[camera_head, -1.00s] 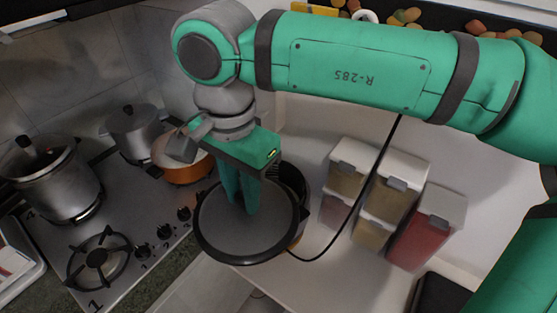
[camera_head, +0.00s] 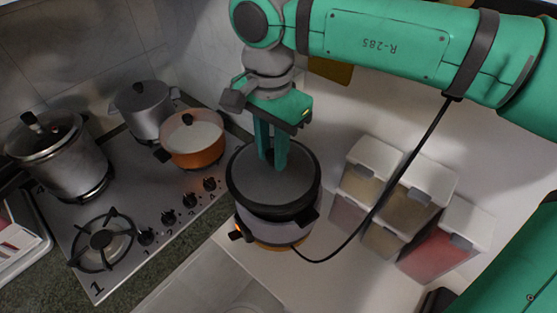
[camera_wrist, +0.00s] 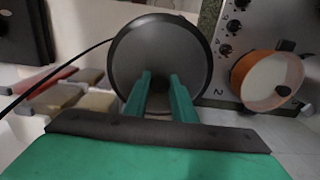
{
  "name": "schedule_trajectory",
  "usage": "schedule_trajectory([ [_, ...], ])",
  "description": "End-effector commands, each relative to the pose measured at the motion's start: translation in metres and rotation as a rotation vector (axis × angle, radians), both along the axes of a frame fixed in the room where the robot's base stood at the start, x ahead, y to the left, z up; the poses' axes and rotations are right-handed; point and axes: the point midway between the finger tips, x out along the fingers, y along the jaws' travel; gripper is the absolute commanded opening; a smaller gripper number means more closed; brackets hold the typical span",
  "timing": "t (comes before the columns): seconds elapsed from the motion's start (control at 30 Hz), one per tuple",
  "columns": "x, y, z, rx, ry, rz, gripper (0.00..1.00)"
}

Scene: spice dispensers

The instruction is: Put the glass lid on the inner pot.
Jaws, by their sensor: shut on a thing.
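The glass lid (camera_head: 297,178) is a round grey disc with a dark rim. It is over the top of the cooker (camera_head: 265,228), and the inner pot is hidden beneath it. I cannot tell whether the lid rests fully on the rim. My gripper (camera_head: 271,162) points down at the lid's middle, its green fingers shut on the lid's knob, which the fingers hide. In the wrist view the lid (camera_wrist: 190,62) fills the space beyond my gripper (camera_wrist: 160,80).
To the left is a stove (camera_head: 130,215) with a steel pot (camera_head: 60,160), another steel pot (camera_head: 147,112) and an orange pot (camera_head: 193,140). Spice dispensers (camera_head: 405,205) stand right of the cooker. A black cable (camera_head: 385,190) runs from the cooker past them.

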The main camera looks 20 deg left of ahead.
Motion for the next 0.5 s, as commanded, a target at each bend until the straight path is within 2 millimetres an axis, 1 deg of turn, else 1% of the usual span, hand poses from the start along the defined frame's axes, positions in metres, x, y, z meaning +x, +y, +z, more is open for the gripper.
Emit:
schedule_trajectory([
  [0.03, 0.007, 0.000, -0.008, 0.002, 0.002, -0.001, 0.00],
  [0.13, 0.017, -0.001, -0.020, 0.002, 0.002, -0.002, 0.00],
  [0.2, 0.022, -0.001, -0.026, 0.001, 0.000, -0.003, 0.00],
  [0.37, 0.027, -0.001, -0.032, 0.002, 0.000, -0.004, 0.00],
  [0.5, 0.035, -0.002, -0.044, 0.001, 0.001, -0.004, 0.00],
])
